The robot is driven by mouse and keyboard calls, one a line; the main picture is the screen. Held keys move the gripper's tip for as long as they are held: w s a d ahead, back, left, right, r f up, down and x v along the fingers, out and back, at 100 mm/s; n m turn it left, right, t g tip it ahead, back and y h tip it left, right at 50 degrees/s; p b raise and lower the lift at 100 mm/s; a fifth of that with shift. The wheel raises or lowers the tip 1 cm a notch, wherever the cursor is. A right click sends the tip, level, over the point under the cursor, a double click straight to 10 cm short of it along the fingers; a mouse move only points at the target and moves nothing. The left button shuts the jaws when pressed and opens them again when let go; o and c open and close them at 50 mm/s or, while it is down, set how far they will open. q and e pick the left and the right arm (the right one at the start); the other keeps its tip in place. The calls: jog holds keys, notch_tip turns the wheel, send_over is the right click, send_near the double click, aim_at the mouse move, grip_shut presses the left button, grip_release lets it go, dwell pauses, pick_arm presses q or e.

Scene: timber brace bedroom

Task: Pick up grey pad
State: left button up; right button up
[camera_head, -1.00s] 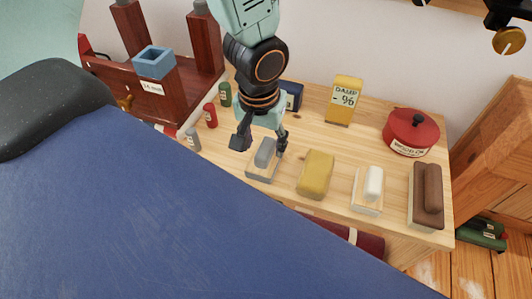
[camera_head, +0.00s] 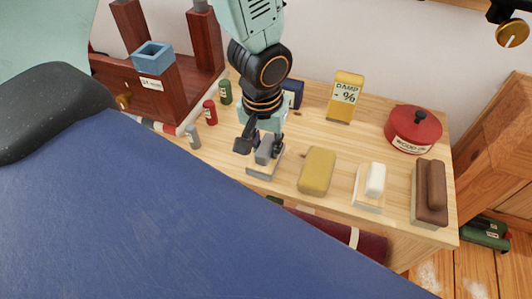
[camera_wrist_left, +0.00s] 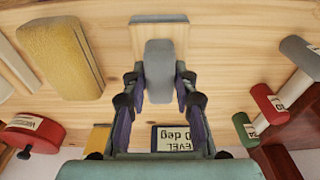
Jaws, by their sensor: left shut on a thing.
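The grey pad (camera_head: 264,154) is on the light wooden table, with a grey rounded grip on top of a flat pale block. My left gripper (camera_head: 261,148) comes down over it from above. In the left wrist view the grey grip (camera_wrist_left: 158,62) stands between the two fingers of my left gripper (camera_wrist_left: 159,84), which press on its sides. The far end of the pad's block shows beyond the grip. Whether the pad touches the table or is slightly raised, I cannot tell. My right gripper does not show.
Right of the pad are a yellow sponge-like block (camera_head: 317,171), a white-gripped pad (camera_head: 375,182) and a brown pad (camera_head: 432,190). A red pot (camera_head: 412,130) and a yellow damp meter (camera_head: 345,97) stand behind. Small red, green and grey cylinders (camera_head: 194,137) stand left.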

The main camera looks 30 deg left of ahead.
aim_at(266, 143)
pick_arm(q)
jog(key=shift+a, duration=0.1)
grip_shut()
notch_tip(266, 143, up, 10)
jog(key=p, duration=0.5)
jog(key=shift+o, duration=2.4)
grip_release()
jog(key=c, duration=0.5)
